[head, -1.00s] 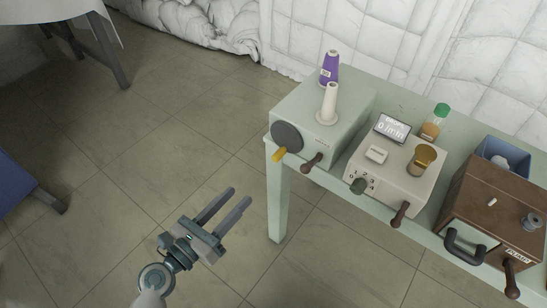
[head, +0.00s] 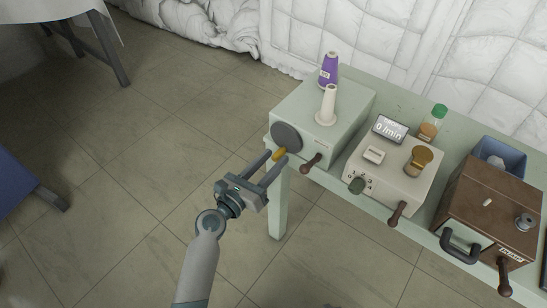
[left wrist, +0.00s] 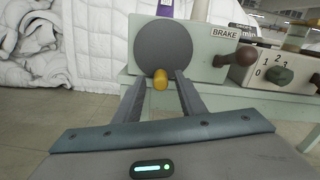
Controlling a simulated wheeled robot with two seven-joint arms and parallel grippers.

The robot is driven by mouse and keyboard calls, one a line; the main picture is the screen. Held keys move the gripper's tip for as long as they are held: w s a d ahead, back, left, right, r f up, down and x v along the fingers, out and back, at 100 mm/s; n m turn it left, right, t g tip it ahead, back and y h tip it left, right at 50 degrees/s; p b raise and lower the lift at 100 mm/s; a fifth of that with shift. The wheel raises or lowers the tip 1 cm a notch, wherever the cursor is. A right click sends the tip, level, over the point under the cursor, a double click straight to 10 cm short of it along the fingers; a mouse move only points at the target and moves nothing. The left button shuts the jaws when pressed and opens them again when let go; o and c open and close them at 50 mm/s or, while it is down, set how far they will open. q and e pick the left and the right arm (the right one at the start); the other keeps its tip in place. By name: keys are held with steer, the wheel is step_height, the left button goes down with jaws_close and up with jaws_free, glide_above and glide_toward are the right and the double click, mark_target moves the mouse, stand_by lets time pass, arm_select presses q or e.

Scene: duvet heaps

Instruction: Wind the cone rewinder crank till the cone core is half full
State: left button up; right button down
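The cone rewinder (head: 335,113) is a pale green box on the left end of the table. Its dark round crank disc (head: 287,136) faces front and has a yellow handle (head: 279,153) low on it. A white cone core (head: 328,104) stands upright on top and looks bare; a purple yarn cone (head: 328,70) stands behind it. My left gripper (head: 272,165) is open, its fingertips close to the yellow handle. In the left wrist view the handle (left wrist: 160,80) sits between the two fingertips, with gaps beside it. My right gripper is not in view.
A dark knob by a BRAKE label (left wrist: 224,32) is right of the disc. Further right are a beige device (head: 397,165) with a display reading 0 /min, a brown box (head: 492,212), a blue bin (head: 515,153) and a green-capped jar (head: 433,121). The floor in front is clear.

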arm_select(q)
steer(key=shift+w+d, duration=0.3)
steer(key=shift+w, duration=0.1)
jaws_close()
steer(key=shift+a+m, duration=0.1)
steer(key=shift+m, duration=0.2)
